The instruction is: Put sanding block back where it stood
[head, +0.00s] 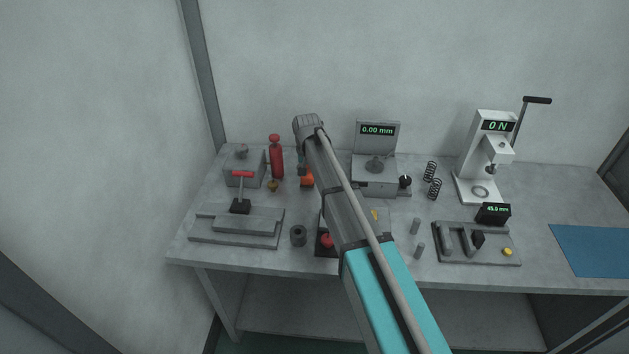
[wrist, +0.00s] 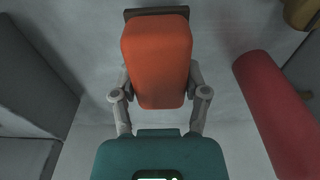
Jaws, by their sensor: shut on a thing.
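The sanding block is an orange block (wrist: 156,60) with a dark strip along its far end in the wrist view. My gripper (wrist: 159,92) is shut on it, with one grey finger on each side. In the head view the orange block (head: 307,180) shows low beside my gripper (head: 303,170), at the back left part of the bench, partly hidden by my arm. I cannot tell whether the block touches the bench top.
A red cylinder (head: 277,160) stands close left of the block; it also shows in the wrist view (wrist: 275,110). A small brass piece (head: 272,185) lies nearby. A grey gauge stand (head: 375,187) is to the right. My arm hides the bench's middle.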

